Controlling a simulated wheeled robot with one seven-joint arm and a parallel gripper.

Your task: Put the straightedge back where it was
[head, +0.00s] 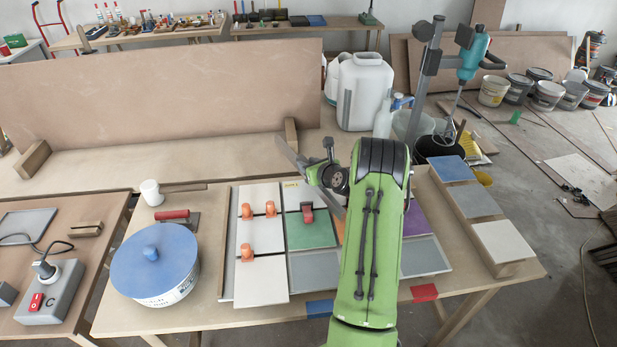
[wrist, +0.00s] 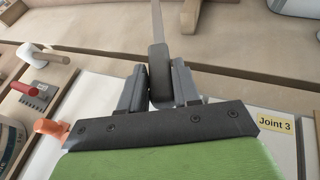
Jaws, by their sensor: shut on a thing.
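The straightedge (head: 287,150) is a long, thin grey bar. In the head view it slants above the tiled worktable, partly hidden by my arm. In the wrist view the straightedge (wrist: 157,20) runs away from me to the top edge, with a dark grip piece (wrist: 159,72) at its near end. My gripper (wrist: 158,88) is shut on that grip piece, one finger on each side. In the head view my gripper (head: 322,172) is mostly hidden by my own wrist. I cannot tell how high the bar is above the table.
Tiles with orange clips (head: 262,246) and a green tile (head: 311,230) lie on the worktable (head: 120,315). A blue-lidded bucket (head: 155,265) and a trowel (head: 177,215) stand left. Behind, a long board (head: 160,100) leans near wooden blocks (head: 33,160). A strip of tiles (head: 472,202) lies right.

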